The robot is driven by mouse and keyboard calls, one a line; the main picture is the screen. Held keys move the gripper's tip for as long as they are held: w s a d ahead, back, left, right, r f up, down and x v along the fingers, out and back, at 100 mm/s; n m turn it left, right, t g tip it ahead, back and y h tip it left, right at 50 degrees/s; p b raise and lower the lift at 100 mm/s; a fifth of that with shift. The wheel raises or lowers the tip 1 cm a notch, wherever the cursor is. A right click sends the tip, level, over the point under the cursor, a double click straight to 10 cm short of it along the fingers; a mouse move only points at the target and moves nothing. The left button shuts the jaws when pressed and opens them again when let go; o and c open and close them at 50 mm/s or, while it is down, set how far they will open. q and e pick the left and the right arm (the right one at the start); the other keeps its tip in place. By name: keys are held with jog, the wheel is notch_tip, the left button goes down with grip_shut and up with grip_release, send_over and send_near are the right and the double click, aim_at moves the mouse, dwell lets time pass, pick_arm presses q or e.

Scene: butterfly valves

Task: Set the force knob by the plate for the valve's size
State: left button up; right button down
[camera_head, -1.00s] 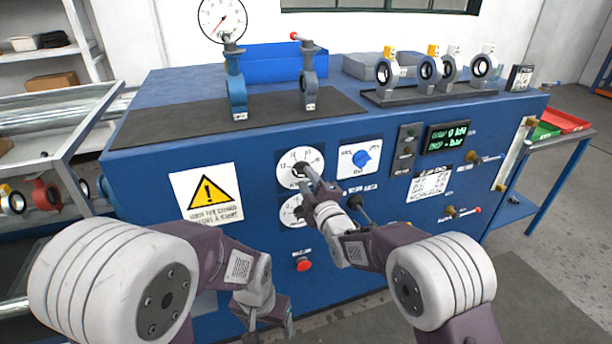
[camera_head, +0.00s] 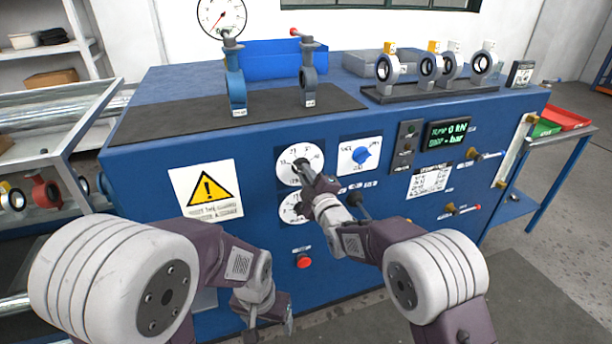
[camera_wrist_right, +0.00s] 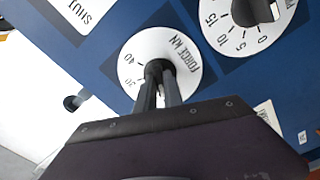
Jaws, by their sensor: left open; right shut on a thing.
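The force knob (camera_wrist_right: 158,70) sits in the middle of a white round dial marked FORCE KN in the right wrist view. The same dial (camera_head: 300,150) is the upper one on the blue bench front. My right gripper (camera_head: 302,172) is shut on the knob; its two fingers (camera_wrist_right: 160,88) hide part of the knob and dial. A white plate with small lines of text (camera_head: 430,182) is at the right of the front; I cannot read it. My left gripper (camera_head: 268,316) hangs open and empty low before the bench.
A lower dial (camera_head: 291,210) is partly hidden by my right arm. Valves stand on top, including a blue one (camera_head: 236,88) and several smaller ones (camera_head: 428,70).

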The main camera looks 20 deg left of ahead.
jog(key=m+b, duration=0.7)
jog(key=m, duration=1.9)
jog(key=shift+f, duration=0.1)
dwell(0.6)
jog(key=c, duration=1.5)
grip_release()
jog(key=shift+o, duration=0.2)
